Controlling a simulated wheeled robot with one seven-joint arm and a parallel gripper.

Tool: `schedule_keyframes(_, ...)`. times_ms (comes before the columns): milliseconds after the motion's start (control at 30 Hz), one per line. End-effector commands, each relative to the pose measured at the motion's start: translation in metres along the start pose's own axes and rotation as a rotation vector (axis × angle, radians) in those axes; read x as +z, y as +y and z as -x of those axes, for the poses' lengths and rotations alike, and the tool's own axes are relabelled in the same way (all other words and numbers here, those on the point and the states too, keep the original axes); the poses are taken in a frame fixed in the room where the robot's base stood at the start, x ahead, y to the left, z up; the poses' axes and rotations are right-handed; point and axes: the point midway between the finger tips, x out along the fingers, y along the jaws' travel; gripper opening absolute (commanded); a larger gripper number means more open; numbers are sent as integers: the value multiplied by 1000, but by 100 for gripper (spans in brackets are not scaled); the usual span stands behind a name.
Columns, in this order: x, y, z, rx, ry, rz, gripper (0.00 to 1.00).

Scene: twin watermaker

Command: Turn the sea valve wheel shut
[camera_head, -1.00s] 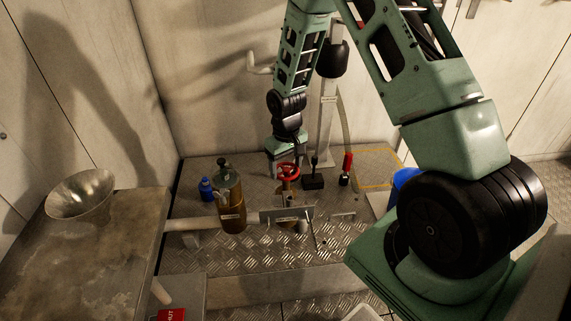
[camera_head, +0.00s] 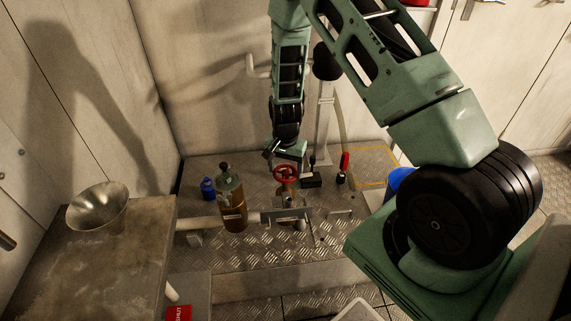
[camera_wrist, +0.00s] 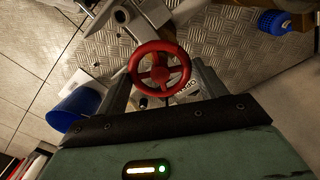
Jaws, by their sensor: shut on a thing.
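The sea valve wheel (camera_head: 286,177) is a red handwheel on top of a brass-coloured valve in the pipe line on the metal floor plate. In the wrist view the red wheel (camera_wrist: 160,53) shows its spokes and hub, with one grey finger at each side of it. My gripper (camera_head: 287,162) reaches down to the wheel from behind and is shut on it. The exact contact with the rim is hard to see. A label reading OPEN (camera_wrist: 186,89) lies below the wheel in the wrist view, partly hidden.
A red-handled lever (camera_head: 343,168) and a black block (camera_head: 311,180) stand close on the right. A metal bowl (camera_head: 98,207) sits on the left bench. A blue container (camera_head: 399,180) is at right.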

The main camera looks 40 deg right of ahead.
Motion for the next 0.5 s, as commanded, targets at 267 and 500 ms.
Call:
schedule_keyframes(267,-1,0,3,-1,3,-262,29)
schedule_keyframes(500,-1,0,3,-1,3,-489,29)
